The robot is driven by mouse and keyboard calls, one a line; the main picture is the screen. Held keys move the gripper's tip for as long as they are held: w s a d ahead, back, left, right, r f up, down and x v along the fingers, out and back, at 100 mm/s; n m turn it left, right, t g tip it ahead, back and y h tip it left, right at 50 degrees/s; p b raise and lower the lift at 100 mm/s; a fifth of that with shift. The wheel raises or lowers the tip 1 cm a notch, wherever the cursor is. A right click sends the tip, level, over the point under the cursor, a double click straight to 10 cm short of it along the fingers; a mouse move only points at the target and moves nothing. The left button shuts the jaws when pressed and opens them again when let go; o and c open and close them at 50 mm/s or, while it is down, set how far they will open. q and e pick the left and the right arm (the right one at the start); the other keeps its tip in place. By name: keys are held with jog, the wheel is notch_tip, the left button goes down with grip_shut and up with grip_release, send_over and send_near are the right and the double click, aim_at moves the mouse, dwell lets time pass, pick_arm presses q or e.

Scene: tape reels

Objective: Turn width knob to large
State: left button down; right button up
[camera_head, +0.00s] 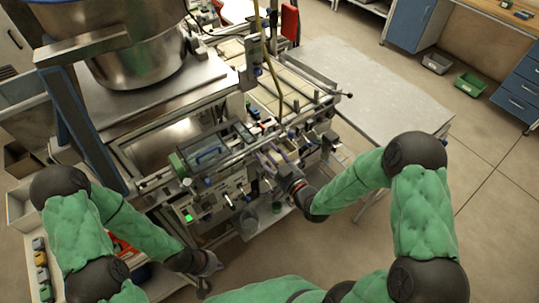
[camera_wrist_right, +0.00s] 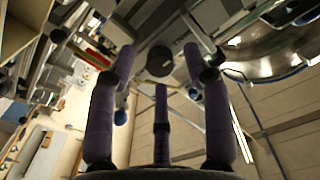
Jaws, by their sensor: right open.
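A dark round knob (camera_wrist_right: 160,61) on a metal plate shows in the right wrist view, between the spread purple fingertips. I cannot read its setting or tell whether it is the width knob. My right gripper (camera_head: 268,157) is at the front of the machine (camera_head: 228,165) in the head view. In the wrist view this gripper (camera_wrist_right: 160,80) is open, its three fingers apart with no clear contact with the knob. My left gripper (camera_head: 208,266) is low in front of the machine, away from the knob; its fingers are too small to read.
A large steel bowl (camera_head: 145,62) stands on the machine's left part. A bare grey table (camera_head: 375,85) stands to the right. A lit green button (camera_head: 189,217) is on the front panel. Rails and small fittings crowd the right gripper. The floor at right is mostly clear.

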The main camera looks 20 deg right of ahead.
grip_shut()
